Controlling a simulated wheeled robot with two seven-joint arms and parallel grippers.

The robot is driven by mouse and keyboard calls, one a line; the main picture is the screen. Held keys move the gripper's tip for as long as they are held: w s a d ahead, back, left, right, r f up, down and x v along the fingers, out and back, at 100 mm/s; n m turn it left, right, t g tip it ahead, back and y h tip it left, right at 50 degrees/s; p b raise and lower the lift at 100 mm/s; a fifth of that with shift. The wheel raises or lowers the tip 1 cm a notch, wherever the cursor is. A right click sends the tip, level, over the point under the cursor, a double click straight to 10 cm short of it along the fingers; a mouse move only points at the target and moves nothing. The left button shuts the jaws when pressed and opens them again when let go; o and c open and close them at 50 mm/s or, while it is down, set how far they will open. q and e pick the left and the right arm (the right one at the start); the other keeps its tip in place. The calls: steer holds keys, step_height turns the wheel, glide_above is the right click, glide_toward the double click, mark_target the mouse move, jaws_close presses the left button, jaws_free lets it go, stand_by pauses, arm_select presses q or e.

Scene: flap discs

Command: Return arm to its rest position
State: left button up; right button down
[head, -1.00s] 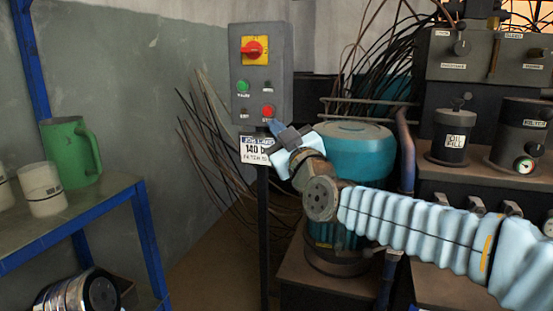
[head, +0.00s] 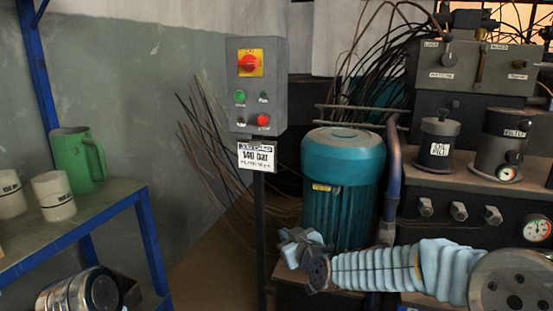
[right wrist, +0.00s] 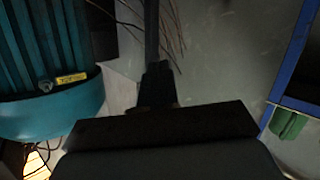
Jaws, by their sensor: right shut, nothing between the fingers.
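My right arm comes in from the lower right of the head view, in a pale blue ribbed sleeve. Its gripper (head: 290,240) is low in front of the teal motor (head: 342,190), below the control box, and touches no button. The right wrist view shows its dark fingers (right wrist: 157,85) closed together with nothing between them. The grey control box (head: 257,85) stands on a dark post, with a red rotary switch on a yellow plate, a green button and a red button. A white "140 bar" sign hangs under it. My left gripper is not in view.
At left is a blue-framed shelf (head: 100,212) with a green jug (head: 78,160), white cups (head: 53,196) and metal cans below. At right stands dark hydraulic machinery (head: 470,140) with gauges, knobs and cables. The floor between shelf and post is open.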

steer(key=s+d+f+m+g+h+p, duration=0.1)
steer(key=s+d+f+g, duration=0.1)
steer(key=f, duration=0.5)
steer(key=s+d+f+m+g+p, duration=0.1)
steer(key=s+d+f+g, duration=0.15)
steer(key=f, duration=0.45)
steer(key=s+d+f+m+g+p, duration=0.1)
steer(key=s+f+m+g+p, duration=0.1)
steer(key=s+f, duration=0.4)
steer(key=s+d+f+m+g+p, duration=0.1)
steer(key=s+f, duration=0.5)
steer(key=s, duration=0.7)
steer(key=s+d+f+m+g+h+p, duration=0.1)
steer(key=s+f+m+g, duration=0.3)
steer(key=s, duration=0.5)
step_height(320, 180, down, 3)
steer(key=shift+s+d+r+g+p, duration=0.2)
steer(key=shift+s+d+g+p, duration=0.05)
steer(key=shift+d+g+p, duration=0.55)
